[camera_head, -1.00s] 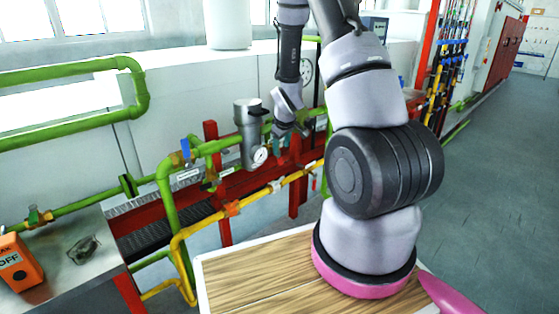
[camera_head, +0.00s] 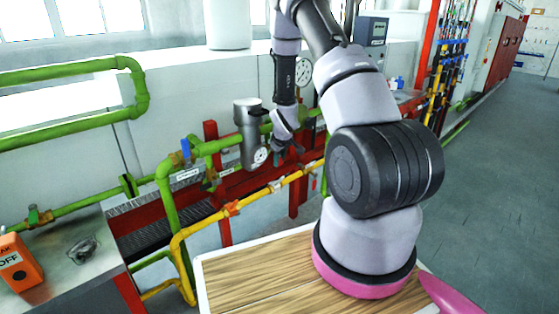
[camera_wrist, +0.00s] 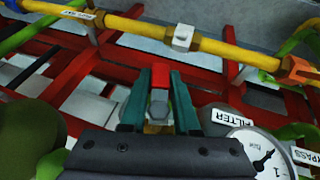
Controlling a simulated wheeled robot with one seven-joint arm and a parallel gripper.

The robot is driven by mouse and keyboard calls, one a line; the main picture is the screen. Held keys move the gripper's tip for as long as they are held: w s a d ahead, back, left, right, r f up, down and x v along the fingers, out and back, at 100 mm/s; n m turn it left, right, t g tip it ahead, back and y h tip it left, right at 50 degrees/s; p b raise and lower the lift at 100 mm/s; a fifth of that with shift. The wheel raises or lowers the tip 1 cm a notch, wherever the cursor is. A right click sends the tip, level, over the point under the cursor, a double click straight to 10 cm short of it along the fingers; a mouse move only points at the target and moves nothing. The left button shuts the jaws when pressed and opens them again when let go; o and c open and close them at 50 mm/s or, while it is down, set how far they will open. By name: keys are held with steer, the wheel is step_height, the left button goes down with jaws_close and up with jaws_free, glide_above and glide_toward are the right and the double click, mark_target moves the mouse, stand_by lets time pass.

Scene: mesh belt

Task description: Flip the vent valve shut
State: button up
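In the wrist view, my gripper (camera_wrist: 160,106) has its two teal fingers apart. A red-tipped part (camera_wrist: 160,77) with a grey hexagonal nut lies between the fingers. It looks like a small valve lever, but I cannot read a vent label on it. I cannot tell whether either finger touches it. In the head view, my gripper (camera_head: 288,151) is just right of the grey filter canister (camera_head: 250,133) and its round gauge (camera_head: 260,156). The valve itself is hidden or too small to make out there.
A yellow pipe (camera_wrist: 130,27) crosses the top of the wrist view, beyond the red frame (camera_wrist: 85,65). A gauge (camera_wrist: 262,160) sits close on the right, by FILTER and BYPASS labels. Green pipes (camera_head: 170,205) and a wooden-topped surface (camera_head: 255,280) are nearby in the head view.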

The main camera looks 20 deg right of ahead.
jaws_close()
steer(key=shift+s+y, duration=0.1)
steer(key=shift+y, duration=0.3)
steer(key=shift+s+a+f+m+g+y, duration=0.15)
steer(key=shift+a+m+g+y, duration=0.15)
steer(key=shift+g+y, duration=0.35)
steer(key=shift+a+y, duration=0.15)
steer(key=shift+y, duration=0.2)
